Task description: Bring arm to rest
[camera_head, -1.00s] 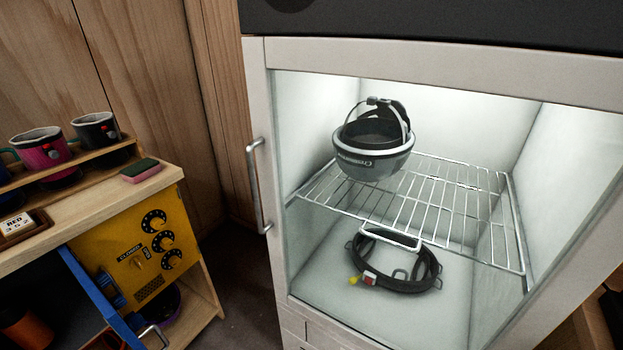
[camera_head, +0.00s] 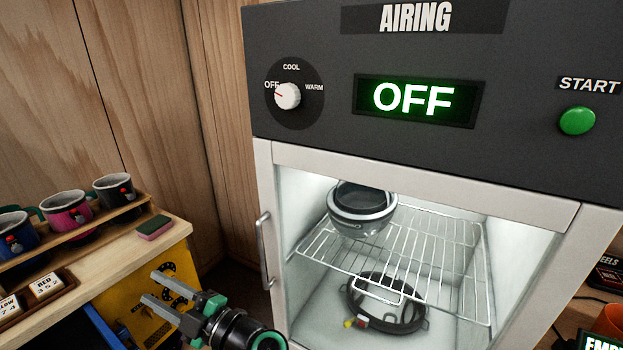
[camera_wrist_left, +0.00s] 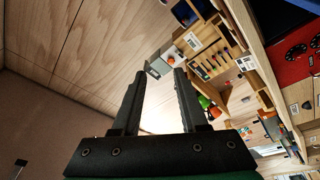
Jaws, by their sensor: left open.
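My left gripper (camera_head: 160,288) is in the lower left of the head view, in front of the yellow panel and left of the cabinet. Its two fingers are apart with nothing between them. In the left wrist view the open fingers (camera_wrist_left: 158,88) point toward a wooden wall and shelves, also empty. My right gripper is in neither view.
An airing cabinet (camera_head: 430,175) has its glass door closed, its dial (camera_head: 287,95) at OFF and its display (camera_head: 414,99) reading OFF. A helmet (camera_head: 362,212) sits on its wire rack; a dark harness (camera_head: 385,305) lies below. Mugs (camera_head: 68,210) stand on the left shelf.

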